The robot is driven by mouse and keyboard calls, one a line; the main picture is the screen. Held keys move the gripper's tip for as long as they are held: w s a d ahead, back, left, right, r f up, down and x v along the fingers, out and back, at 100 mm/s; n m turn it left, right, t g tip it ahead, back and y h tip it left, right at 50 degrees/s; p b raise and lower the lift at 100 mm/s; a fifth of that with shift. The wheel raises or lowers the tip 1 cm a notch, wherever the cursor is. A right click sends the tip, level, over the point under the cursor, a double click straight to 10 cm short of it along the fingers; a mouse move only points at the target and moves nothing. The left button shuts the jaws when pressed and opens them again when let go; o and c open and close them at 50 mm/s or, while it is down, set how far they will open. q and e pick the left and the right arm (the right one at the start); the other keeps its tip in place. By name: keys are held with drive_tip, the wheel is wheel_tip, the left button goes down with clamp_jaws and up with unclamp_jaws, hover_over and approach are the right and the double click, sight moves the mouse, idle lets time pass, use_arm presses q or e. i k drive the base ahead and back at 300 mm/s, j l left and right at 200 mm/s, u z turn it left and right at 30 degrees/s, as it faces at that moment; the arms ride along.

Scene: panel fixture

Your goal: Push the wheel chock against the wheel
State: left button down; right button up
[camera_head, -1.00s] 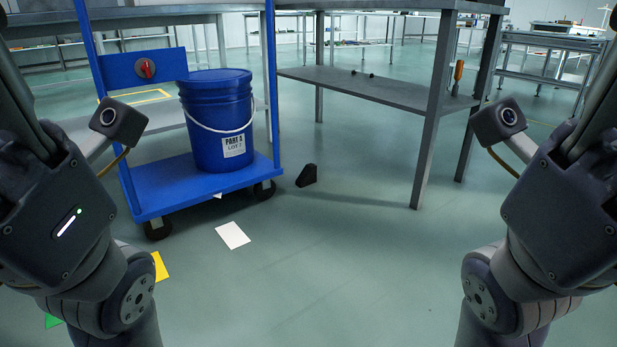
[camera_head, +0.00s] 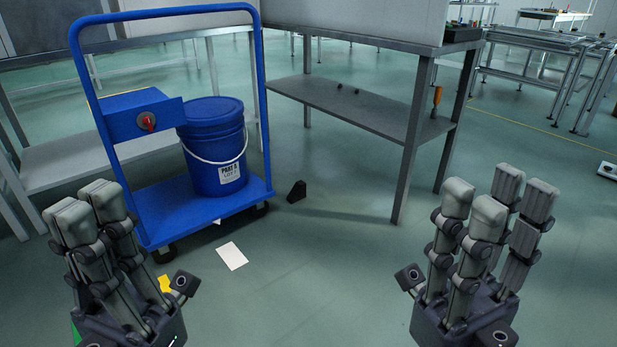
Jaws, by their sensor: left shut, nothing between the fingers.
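The black wheel chock (camera_head: 297,191) is a small wedge on the floor, to the right of the blue cart (camera_head: 160,222). The cart's near right wheel (camera_head: 259,211) is dark and partly hidden under the deck. A floor gap shows between chock and wheel. Another wheel (camera_head: 164,254) shows at the cart's near left corner. My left gripper (camera_head: 88,205) is shut and empty, raised in front of the cart's left side. My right gripper (camera_head: 499,195) is raised at the right with its fingers apart and nothing between them, well away from the chock.
A blue bucket (camera_head: 215,150) stands on the cart, and a red knob (camera_head: 147,122) sits on its blue box. A grey table (camera_head: 375,115) with a lower shelf stands behind and right of the chock. White paper (camera_head: 232,256) lies on the floor.

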sight(298, 193)
drive_tip(key=i+z, duration=0.1)
drive_tip(key=i, duration=0.5)
drive_tip(key=i+z, duration=0.1)
drive_tip(key=i, duration=0.55)
drive_tip(key=i+z, duration=0.1)
drive_tip(key=i, duration=0.5)
drive_tip(key=i+j+z, duration=0.1)
drive_tip(key=i, duration=0.5)
drive_tip(key=i+j+z, duration=0.1)
drive_tip(key=i+j, duration=0.15)
drive_tip(key=i, duration=0.4)
